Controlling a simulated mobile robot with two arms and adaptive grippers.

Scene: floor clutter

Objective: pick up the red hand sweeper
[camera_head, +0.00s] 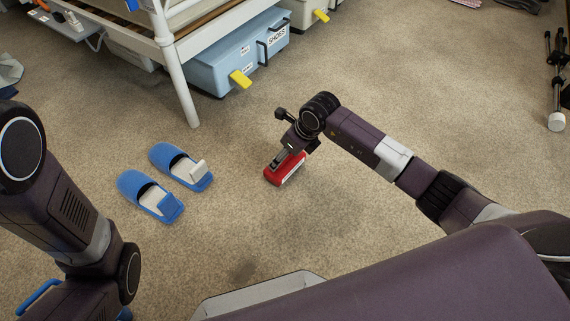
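The red hand sweeper (290,172) is on the carpet near the middle of the head camera view, or just above it; I cannot tell which. It is red with a pale strip along its lower right side. My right gripper (279,158) reaches down over it from the upper right, with its fingers at the sweeper's upper left part. The fingers overlap the sweeper, but whether they are closed on it is too small to tell. My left arm comes in at the left edge; its gripper is out of the picture.
Two blue slippers (150,195) lie left of the sweeper. A white metal bed frame (172,62) stands at the upper left, with a blue storage box (215,70) labelled shoes under it. A black stand (557,85) is at the far right. Carpet between is clear.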

